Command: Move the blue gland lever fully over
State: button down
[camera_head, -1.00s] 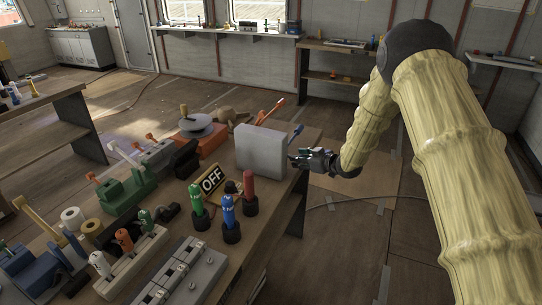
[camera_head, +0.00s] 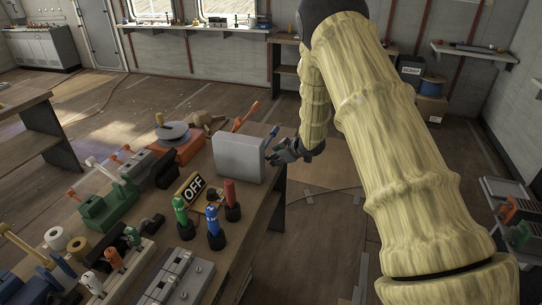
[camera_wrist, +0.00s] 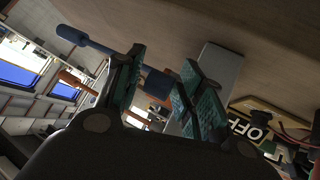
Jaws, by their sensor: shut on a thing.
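The blue gland lever (camera_head: 274,131) sticks up at the right side of a pale grey box-like housing (camera_head: 240,157) on the workbench. In the wrist view the blue lever (camera_wrist: 76,36) runs behind one finger, and a blue part of it shows between the fingers. My gripper (camera_head: 271,156) is at the housing's right side, just below the lever's visible end. In the wrist view my gripper (camera_wrist: 163,62) has its teal-padded fingers on either side of the blue piece, shut on it. The lever's base is hidden.
An orange lever (camera_head: 245,117) stands behind the housing. The floor right of the bench is open.

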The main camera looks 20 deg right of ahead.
jog(key=shift+w+r, duration=0.15)
jog(key=shift+r, duration=0.1)
jog(key=c, duration=0.9)
grip_release()
jog(key=shift+d+f, duration=0.1)
jog(key=shift+d, duration=0.05)
jog(key=shift+o, duration=0.2)
jog(key=shift+a, duration=0.2)
jog(key=shift+s, duration=0.2)
jog(key=v, duration=0.8)
jog(key=shift+w, duration=0.1)
